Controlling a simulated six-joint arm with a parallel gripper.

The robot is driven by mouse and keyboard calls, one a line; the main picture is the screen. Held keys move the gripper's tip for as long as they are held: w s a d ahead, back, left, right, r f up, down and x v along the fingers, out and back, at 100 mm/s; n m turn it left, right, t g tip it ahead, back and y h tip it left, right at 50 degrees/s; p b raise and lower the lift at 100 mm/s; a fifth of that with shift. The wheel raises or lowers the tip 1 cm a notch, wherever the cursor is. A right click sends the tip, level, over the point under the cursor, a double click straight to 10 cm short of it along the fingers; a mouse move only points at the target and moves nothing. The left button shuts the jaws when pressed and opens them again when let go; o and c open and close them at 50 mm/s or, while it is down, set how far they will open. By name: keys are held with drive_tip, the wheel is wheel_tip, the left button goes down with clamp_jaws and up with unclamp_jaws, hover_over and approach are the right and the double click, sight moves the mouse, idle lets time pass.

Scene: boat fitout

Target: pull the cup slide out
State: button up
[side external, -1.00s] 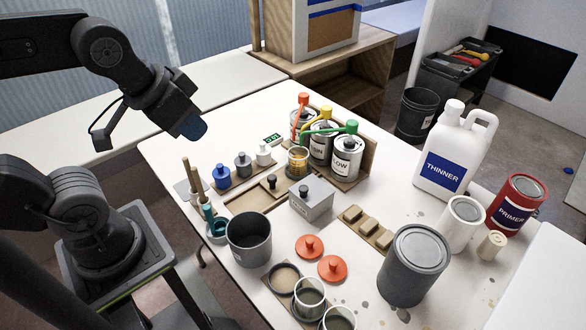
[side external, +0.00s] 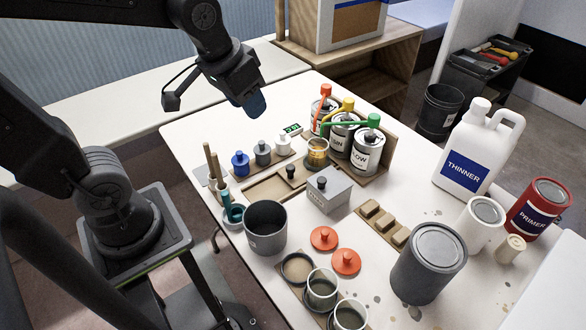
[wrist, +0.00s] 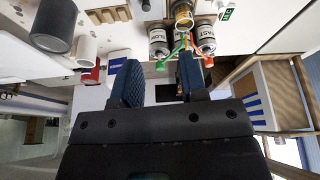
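The cup slide has a small dark knob (side external: 290,171) and lies in a shallow wooden track (side external: 268,188) on the bench. A clear cup with amber contents (side external: 317,153) stands at its far end, close to the cans with coloured pump taps. The cup also shows at the top of the wrist view (wrist: 183,14). My gripper (side external: 253,106) is in the air above the bench's far left part, left of the cup and apart from the knob. In the wrist view its two blue fingers are spread with nothing between them (wrist: 158,78).
Pump cans (side external: 367,154) stand right of the cup. Small lidded jars (side external: 262,153) line the track's far left side. The air around my gripper is clear.

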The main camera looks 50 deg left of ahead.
drive_tip(key=shift+o, duration=1.1)
drive_tip(key=w+a+f+n+g, duration=0.1)
drive_tip(key=w+a+f, duration=0.3)
drive_tip(key=w+f, duration=0.4)
drive_tip(key=shift+w+n+g, duration=0.4)
drive_tip(key=shift+w+g, duration=0.3)
drive_tip(key=shift+w, duration=0.25)
drive_tip(key=n+g, duration=0.1)
drive_tip(key=g, duration=0.1)
hover_over(290, 166)
wheel_tip(290, 166, down, 10)
drive_tip(key=shift+n, duration=0.3)
wheel_tip(290, 166, down, 14)
drive_tip(key=shift+d+f, duration=0.1)
drive_tip(key=shift+f, duration=0.05)
drive_tip(key=shift+c, duration=0.3)
clamp_jaws()
